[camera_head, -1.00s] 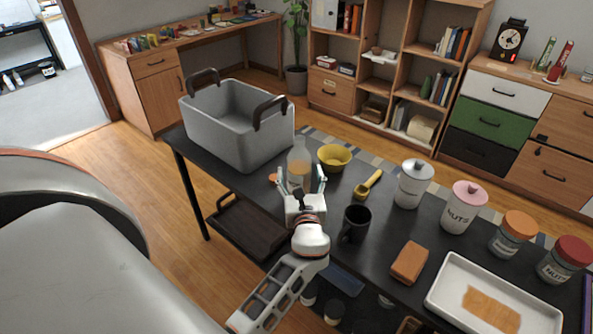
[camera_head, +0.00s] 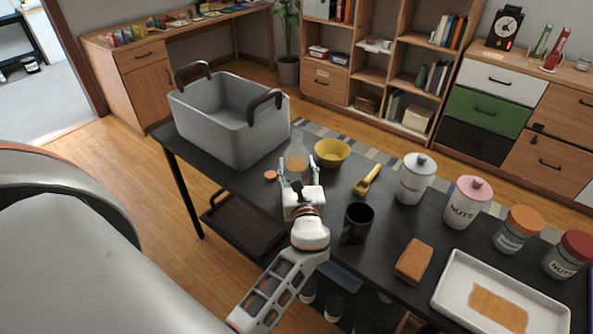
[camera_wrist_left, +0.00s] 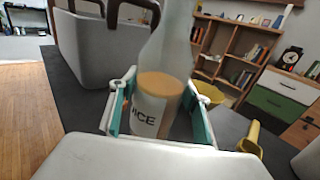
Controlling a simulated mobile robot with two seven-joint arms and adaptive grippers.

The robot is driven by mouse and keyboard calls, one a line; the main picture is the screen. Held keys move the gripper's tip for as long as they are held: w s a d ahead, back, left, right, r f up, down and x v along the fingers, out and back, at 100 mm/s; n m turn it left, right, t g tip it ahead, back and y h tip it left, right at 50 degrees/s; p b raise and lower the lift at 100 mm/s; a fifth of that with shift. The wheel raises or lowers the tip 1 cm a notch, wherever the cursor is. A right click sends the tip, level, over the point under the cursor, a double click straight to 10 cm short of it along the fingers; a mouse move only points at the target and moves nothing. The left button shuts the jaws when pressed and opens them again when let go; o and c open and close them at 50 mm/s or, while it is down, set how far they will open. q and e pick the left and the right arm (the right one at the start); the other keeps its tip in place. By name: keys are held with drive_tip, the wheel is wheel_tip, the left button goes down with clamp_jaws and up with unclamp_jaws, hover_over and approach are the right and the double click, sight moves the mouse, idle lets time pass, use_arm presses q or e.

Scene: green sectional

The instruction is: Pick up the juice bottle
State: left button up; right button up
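The juice bottle (camera_head: 297,150) is clear with orange juice low inside and a pale label. It stands upright on the black table (camera_head: 225,185). The wrist view shows the bottle (camera_wrist_left: 162,85) close up, with "ICE" readable on its label. My left gripper (camera_head: 298,172) is at the bottle's near side, with one finger on each side of it. In the wrist view the teal finger pads of the gripper (camera_wrist_left: 160,108) stand apart, with what looks like a small gap to the bottle. The bottle's base is hidden. My right gripper is not in view.
A grey crate (camera_head: 205,130) stands left behind the bottle. A yellow bowl (camera_head: 332,153) is close on its right and an orange disc (camera_head: 270,175) close on its left. A black mug (camera_head: 357,222), yellow scoop (camera_head: 366,182) and white canister (camera_head: 414,178) stand farther right.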

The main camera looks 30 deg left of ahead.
use_arm(q)
drive_tip(key=shift+r, duration=0.15)
drive_tip(key=shift+c, duration=0.3)
wheel_tip(320, 180, up, 20)
drive_tip(key=p, duration=0.5)
drive_tip(key=shift+p, duration=0.35)
